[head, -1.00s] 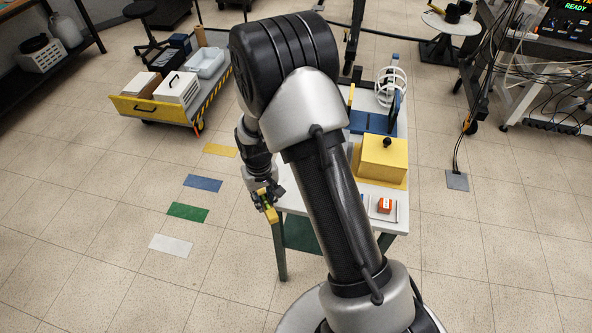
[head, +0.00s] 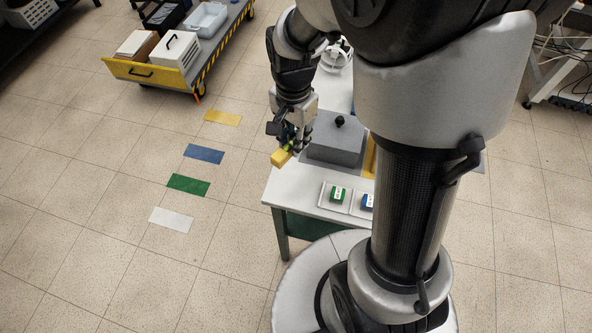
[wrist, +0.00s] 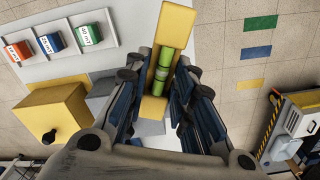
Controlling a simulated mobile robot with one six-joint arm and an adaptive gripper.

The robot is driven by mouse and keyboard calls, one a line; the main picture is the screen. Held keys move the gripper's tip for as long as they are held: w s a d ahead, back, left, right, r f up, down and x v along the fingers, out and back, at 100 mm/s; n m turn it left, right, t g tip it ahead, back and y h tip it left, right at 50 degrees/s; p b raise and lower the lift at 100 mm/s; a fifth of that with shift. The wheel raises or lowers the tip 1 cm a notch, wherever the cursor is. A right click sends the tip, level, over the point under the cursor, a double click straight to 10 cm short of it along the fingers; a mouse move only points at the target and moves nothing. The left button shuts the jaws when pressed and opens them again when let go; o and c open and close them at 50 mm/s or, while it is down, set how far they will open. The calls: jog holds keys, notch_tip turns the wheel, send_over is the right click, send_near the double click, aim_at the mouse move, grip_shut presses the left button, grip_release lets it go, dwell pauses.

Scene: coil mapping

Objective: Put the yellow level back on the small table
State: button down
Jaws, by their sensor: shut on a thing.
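The yellow level (head: 282,158) is a yellow bar, with green vials showing in the wrist view (wrist: 176,30). My gripper (head: 290,146) is shut on it. In the head view the level appears by the left edge of the small white table (head: 300,195); its height above the top is hard to judge. In the wrist view the level (wrist: 156,108) stands between my fingers (wrist: 163,95), its far end pointing up the picture, with the table top (wrist: 120,45) behind and left. My arm hides much of the table in the head view.
A grey box with a black knob (head: 335,142) stands close to my gripper. Small green (head: 338,194) and blue (head: 367,201) blocks sit in white trays. The wrist view shows a yellow box (wrist: 55,112) and an orange block (wrist: 18,50). A yellow cart (head: 150,75) stands back left.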

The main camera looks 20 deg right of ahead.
aim_at(294, 176)
notch_tip(294, 176, down, 15)
jog(key=b, duration=0.4)
jog(key=shift+b, duration=0.3)
jog(key=shift+f, duration=0.15)
jog(key=c, duration=1.4)
grip_release()
jog(key=shift+o, duration=0.2)
